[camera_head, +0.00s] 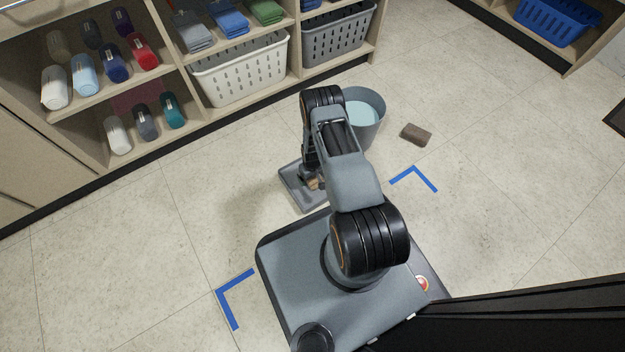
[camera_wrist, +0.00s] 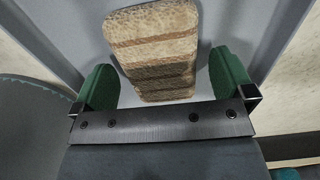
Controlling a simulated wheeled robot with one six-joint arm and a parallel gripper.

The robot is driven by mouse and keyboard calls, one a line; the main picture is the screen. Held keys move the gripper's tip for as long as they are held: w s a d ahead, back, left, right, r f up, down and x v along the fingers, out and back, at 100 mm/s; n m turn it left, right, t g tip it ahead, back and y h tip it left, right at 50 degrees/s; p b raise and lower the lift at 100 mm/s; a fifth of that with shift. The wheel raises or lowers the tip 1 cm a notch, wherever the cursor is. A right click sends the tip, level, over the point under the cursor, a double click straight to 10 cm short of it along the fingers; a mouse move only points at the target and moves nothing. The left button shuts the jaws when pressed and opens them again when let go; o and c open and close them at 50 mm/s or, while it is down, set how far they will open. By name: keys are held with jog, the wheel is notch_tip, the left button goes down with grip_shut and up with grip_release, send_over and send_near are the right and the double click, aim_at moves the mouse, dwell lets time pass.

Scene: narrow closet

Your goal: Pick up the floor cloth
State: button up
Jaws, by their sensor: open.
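A tan and brown striped, rounded block-like thing (camera_wrist: 155,45), which looks like the folded floor cloth, lies in a shallow grey tray (camera_head: 296,194). In the head view only a small tan part of it (camera_head: 315,184) shows beside my arm. My gripper (camera_wrist: 163,68) is open above the tray, with one green finger on each side of the thing's near part. Gaps show between it and both fingers. I cannot tell how far down the fingers reach. In the head view my arm mostly hides the gripper.
A grey-blue bucket (camera_head: 372,128) with light blue contents stands close right of my arm. A brown block (camera_head: 416,134) lies on the floor beyond it. Shelves with bottles, towels and baskets (camera_head: 240,78) line the back. Open floor lies at left and right.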

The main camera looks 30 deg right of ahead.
jog(key=shift+f, duration=0.5)
jog(key=shift+r, duration=0.1)
jog(key=shift+c, duration=0.5)
jog(key=c, duration=0.9)
jog(key=shift+o, duration=0.2)
jog(key=shift+r, duration=0.1)
